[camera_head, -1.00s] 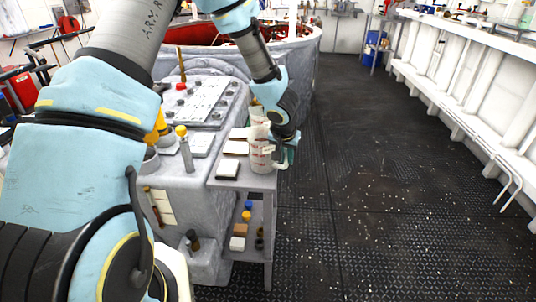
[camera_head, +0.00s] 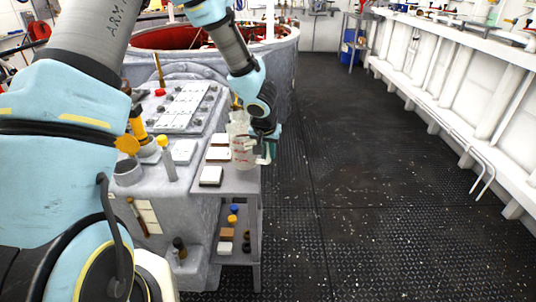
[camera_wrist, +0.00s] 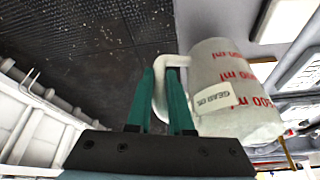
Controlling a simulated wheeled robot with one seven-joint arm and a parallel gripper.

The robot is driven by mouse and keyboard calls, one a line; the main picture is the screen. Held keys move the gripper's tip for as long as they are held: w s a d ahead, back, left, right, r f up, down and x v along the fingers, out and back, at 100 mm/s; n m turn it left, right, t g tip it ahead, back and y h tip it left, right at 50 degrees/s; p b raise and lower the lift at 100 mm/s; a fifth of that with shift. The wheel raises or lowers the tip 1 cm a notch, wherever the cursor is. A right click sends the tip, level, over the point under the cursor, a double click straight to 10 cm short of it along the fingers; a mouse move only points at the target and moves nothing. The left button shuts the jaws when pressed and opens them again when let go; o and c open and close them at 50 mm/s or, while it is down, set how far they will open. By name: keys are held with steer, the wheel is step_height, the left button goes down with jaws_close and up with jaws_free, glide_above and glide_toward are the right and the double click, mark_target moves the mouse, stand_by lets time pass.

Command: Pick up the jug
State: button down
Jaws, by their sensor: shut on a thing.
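The jug (camera_head: 241,152) is whitish and translucent with red markings. In the head view it is at the right edge of the grey bench's side shelf. My gripper (camera_head: 268,146) is at the jug's right side, over the handle. In the wrist view, my gripper's green fingers (camera_wrist: 163,80) are shut on the handle of the jug (camera_wrist: 222,75), with the body to the right of the fingers. A small label and red "600 ml" print show on it. The head view does not show clearly whether its base touches the shelf.
The side shelf (camera_head: 240,181) also holds flat white-topped blocks (camera_head: 211,176) left of the jug. A lower shelf holds small bottles and blocks (camera_head: 227,234). The grey bench (camera_head: 195,205) stands to the left. The dark deck floor (camera_head: 350,200) is open to the right.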

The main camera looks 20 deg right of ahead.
steer(key=shift+r+p, duration=1.75)
steer(key=shift+r, duration=1.35)
steer(key=c, duration=1.4)
jaws_free()
steer(key=shift+c, duration=0.2)
jaws_close()
